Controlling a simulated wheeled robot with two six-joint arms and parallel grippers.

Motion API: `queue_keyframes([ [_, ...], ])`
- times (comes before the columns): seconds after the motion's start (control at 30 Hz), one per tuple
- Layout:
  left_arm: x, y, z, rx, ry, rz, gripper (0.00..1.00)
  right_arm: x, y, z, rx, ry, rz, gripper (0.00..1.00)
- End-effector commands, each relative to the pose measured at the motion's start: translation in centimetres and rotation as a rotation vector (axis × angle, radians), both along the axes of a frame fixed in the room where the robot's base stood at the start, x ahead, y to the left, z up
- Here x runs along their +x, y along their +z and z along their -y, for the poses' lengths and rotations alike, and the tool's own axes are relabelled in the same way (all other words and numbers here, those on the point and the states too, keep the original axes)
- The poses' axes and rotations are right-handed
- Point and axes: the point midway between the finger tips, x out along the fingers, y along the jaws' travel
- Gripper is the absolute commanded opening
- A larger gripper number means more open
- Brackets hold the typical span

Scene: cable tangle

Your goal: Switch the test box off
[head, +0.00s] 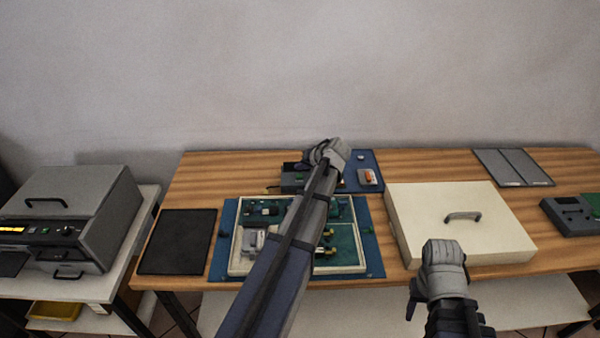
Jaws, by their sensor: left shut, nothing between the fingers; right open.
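A dark box (292,180), which looks like the test box, stands at the back middle of the table, by a blue mat (360,157). My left gripper (312,160) is shut and empty at this box; its hand and arm hide part of the box. I cannot tell whether the fingers touch it, and its switch is not clear. My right gripper (414,298) is open and empty, low in front of the white case near the table's front edge.
A tray of parts (238,266) lies under my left arm. A white case (415,215) with a handle is to its right. A small orange-and-white item (368,176) lies on the blue mat. A black mat (177,242), grey panels (512,167) and a grey device (570,215) lie further out.

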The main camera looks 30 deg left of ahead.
Motion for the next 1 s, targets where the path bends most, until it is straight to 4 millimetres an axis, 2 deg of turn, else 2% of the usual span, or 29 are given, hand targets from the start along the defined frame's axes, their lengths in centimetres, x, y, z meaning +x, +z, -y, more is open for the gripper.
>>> queue_keyframes([
  [0.03,0.0,1.1,0.0,0.0,0.0,0.0,0.0,0.0,1.1,0.0,0.0,0.0,0.0,0.5],
  [0.4,0.0,4.4,0.0,0.0,0.0,0.0,0.0,0.0,4.4,0.0,0.0,0.0,0.0,0.5],
  [1.0,0.0,4.4,0.0,0.0,0.0,0.0,0.0,0.0,4.4,0.0,0.0,0.0,0.0,0.5],
])
